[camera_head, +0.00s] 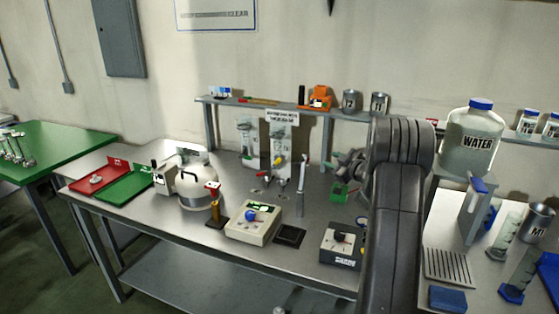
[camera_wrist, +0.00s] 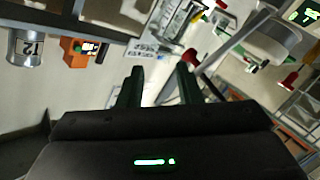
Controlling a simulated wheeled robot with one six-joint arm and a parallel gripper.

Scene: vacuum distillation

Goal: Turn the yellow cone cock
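In the head view, a glass apparatus (camera_head: 279,142) with a white label stands at the back of the metal bench, below a shelf. A small yellow part (camera_head: 281,160), probably the yellow cone cock, shows on its front near some red parts. It is too small to tell how it is turned. My gripper (camera_wrist: 160,68) is open in the wrist view, with two dark green fingers apart and nothing between them. A red part (camera_wrist: 190,58) shows beyond the right fingertip. The apparatus is partly visible past the fingers; the yellow cock is not clearly seen there.
A white round vessel (camera_head: 195,190), a beige device with a blue knob (camera_head: 252,221) and a dark box (camera_head: 343,243) stand on the bench (camera_head: 150,225). The shelf (camera_head: 245,102) carries an orange item (camera_head: 319,96) and metal cans. A water jug (camera_head: 472,140) stands at right.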

